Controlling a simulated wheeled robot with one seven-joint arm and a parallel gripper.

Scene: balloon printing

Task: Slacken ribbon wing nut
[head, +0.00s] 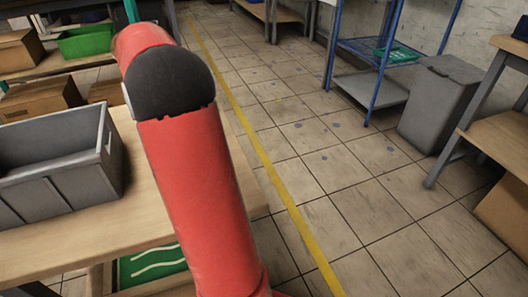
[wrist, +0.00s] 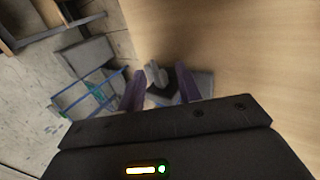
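In the wrist view my gripper (wrist: 160,78) shows two dark purple fingers spread apart. A small grey lobed piece (wrist: 155,74), perhaps the wing nut, stands between the fingers with visible space on its right side. A grey block-like body (wrist: 203,82) lies behind and to the right of the fingers, against a wooden surface (wrist: 235,45). I cannot make out any ribbon. In the head view my red arm fills the middle, and my gripper and the nut are not visible.
In the head view a grey bin (head: 62,190) sits on a wooden table (head: 130,225) at left. Cardboard boxes (head: 40,97) and a green crate (head: 85,40) are behind. A blue rack (head: 375,60) and grey waste bin (head: 440,105) stand right. The tiled floor between is clear.

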